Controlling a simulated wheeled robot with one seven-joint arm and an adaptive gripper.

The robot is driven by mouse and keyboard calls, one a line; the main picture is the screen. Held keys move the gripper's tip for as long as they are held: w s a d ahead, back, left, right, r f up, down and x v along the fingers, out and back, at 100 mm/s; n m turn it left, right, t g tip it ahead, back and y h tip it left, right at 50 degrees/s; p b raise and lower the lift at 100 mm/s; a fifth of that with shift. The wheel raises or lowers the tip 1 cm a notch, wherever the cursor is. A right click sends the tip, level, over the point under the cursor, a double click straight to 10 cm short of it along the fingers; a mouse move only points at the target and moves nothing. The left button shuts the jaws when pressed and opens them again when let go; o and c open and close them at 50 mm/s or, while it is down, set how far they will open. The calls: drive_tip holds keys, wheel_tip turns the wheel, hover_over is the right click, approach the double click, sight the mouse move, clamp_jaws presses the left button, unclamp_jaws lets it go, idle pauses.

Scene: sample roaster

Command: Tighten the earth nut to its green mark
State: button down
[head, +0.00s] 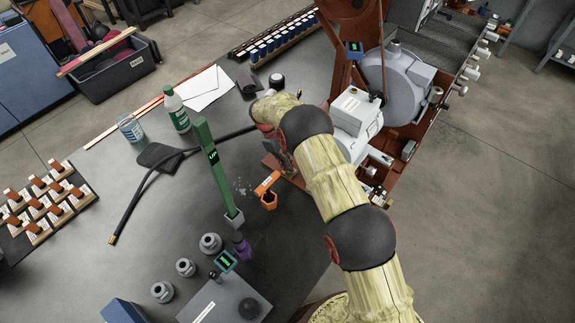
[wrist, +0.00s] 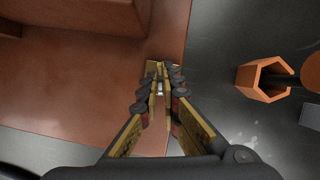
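The fingers of my gripper (wrist: 158,88) nearly meet in the wrist view, above the rust-red plate (wrist: 100,100) and close to its right edge. A small pale piece shows in the narrow gap between the fingertips. I cannot tell whether it is the earth nut or whether the fingers grip it. No green mark on a nut can be made out. In the head view my gripper (head: 284,158) is low beside the rust-red base of the roaster, partly hidden by my arm.
An orange hexagonal holder (wrist: 262,80) stands right of my gripper; the head view shows it too (head: 268,200). A green upright tool with a lit display (head: 216,165) stands on the dark bench (head: 120,190). A black hose (head: 140,195), green bottle (head: 174,110) and grey fittings (head: 210,243) stand apart.

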drive_tip(key=shift+s+d+f+m+g, duration=0.15)
drive_tip(key=shift+f+m+g, duration=0.2)
drive_tip(key=shift+m, duration=0.55)
drive_tip(key=c, duration=2)
unclamp_jaws()
drive_tip(key=shift+d, duration=0.1)
drive_tip(key=shift+c, duration=0.2)
drive_tip(key=v, duration=1.2)
drive_tip(key=shift+r, duration=0.15)
drive_tip(key=shift+w+d+m+y, duration=0.1)
drive_tip(key=shift+w+m+y, duration=0.2)
